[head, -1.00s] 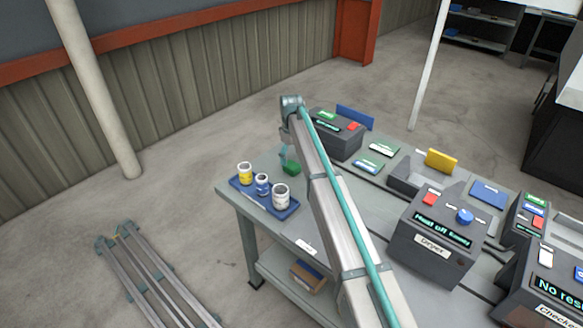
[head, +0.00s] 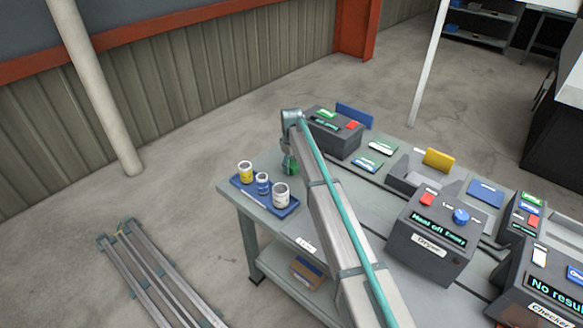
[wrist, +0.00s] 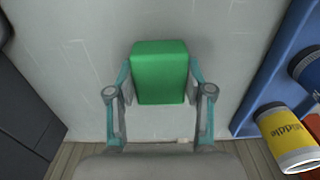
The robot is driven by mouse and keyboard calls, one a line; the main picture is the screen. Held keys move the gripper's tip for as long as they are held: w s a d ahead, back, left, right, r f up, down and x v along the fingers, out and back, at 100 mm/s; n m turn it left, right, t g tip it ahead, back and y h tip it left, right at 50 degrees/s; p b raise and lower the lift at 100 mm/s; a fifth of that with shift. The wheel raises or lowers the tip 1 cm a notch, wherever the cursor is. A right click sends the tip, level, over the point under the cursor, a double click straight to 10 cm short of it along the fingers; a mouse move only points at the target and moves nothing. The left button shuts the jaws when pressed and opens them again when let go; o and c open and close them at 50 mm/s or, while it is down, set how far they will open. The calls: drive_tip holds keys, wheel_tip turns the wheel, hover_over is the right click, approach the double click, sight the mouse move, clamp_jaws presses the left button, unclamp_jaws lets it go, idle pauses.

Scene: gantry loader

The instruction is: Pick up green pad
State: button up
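The green pad (wrist: 160,72) is a block on the grey table, lying between the two fingers of my gripper (wrist: 160,88) in the wrist view. The fingers stand close along its left and right sides. I cannot tell whether they press on it or a narrow gap is left. In the head view the green pad (head: 290,170) shows only in part behind my gripper (head: 289,160), to the right of the blue tray. I see no clear lift off the table.
A blue tray (head: 252,201) with yellow, blue and white pots stands left of the pad; its edge and the yellow pot (wrist: 285,140) show in the wrist view. A dark grey machine (head: 335,143) stands just behind on the right. A dryer box (head: 432,240) is further right.

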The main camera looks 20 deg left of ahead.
drive_tip(key=shift+c, duration=1.2)
drive_tip(key=shift+r+b, duration=0.6)
drive_tip(key=shift+r, duration=0.15)
drive_tip(key=s+d+r+b, duration=0.4)
drive_tip(key=s+d+r, duration=0.5)
drive_tip(key=d+r, duration=0.1)
drive_tip(key=shift+s+r+b, duration=0.35)
drive_tip(key=shift+s+r, duration=0.05)
drive_tip(key=shift+r, duration=0.35)
